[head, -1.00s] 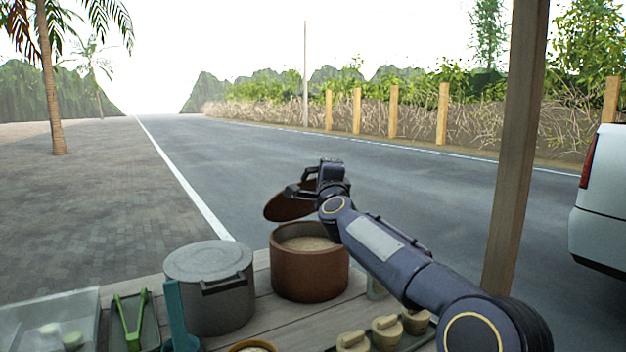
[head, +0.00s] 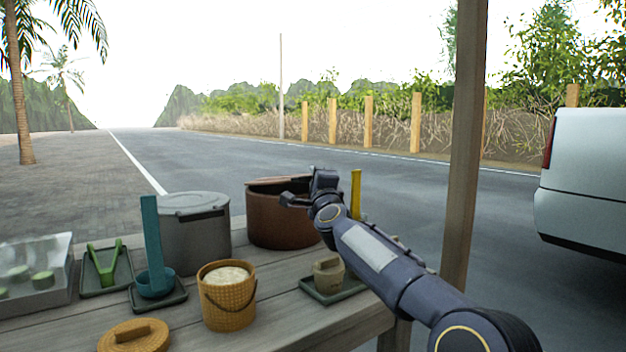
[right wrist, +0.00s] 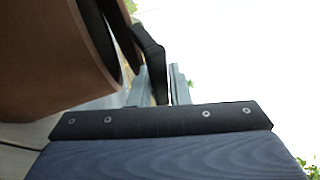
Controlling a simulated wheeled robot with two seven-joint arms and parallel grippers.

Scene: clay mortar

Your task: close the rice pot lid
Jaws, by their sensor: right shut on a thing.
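The brown rice pot (head: 283,222) stands at the far edge of the wooden table. Its brown lid (head: 277,181) is over the pot's mouth; a dark band shows between lid and rim. In the right wrist view the pot (right wrist: 45,60) is at the left, with the lid (right wrist: 124,38) beside its dark opening, apart from the rim at least on this side. My right gripper (head: 299,196) is at the pot's right top edge. In the wrist view its fingers (right wrist: 160,88) are shut on the lid's black handle (right wrist: 150,52). My left gripper is not in view.
A grey lidded pot (head: 195,235) stands close left of the rice pot. A teal ladle (head: 153,245), a woven rice basket (head: 227,300) and its lid (head: 134,336) are nearer. A clay mortar-like pot (head: 328,275) sits right on a tray. A wooden post (head: 465,140) rises at right.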

